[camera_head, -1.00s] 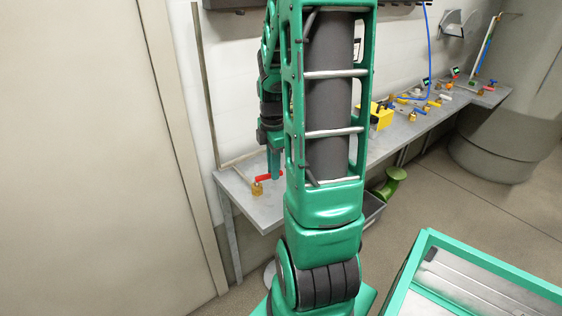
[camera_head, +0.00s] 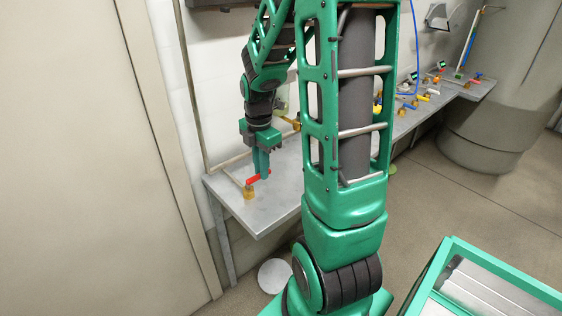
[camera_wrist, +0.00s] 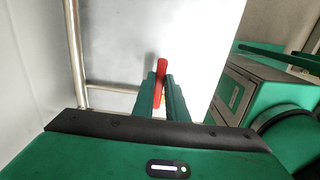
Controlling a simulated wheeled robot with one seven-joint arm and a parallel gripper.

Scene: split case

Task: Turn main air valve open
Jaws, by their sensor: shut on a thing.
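The valve has a red lever handle (camera_head: 256,179) on a brass body (camera_head: 249,193) at the near left end of the grey bench. My gripper (camera_head: 262,172) points down over the bench, its green fingers shut on the red handle. In the wrist view, the red handle (camera_wrist: 160,80) stands between the two fingers of my gripper (camera_wrist: 160,97). The brass body is hidden in the wrist view.
A metal pipe (camera_head: 230,177) runs from the valve to the wall. The grey bench (camera_head: 262,218) extends right, with several coloured valves (camera_head: 420,98) at its far end. A green-rimmed cart (camera_head: 500,262) stands at lower right. Bare floor lies between.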

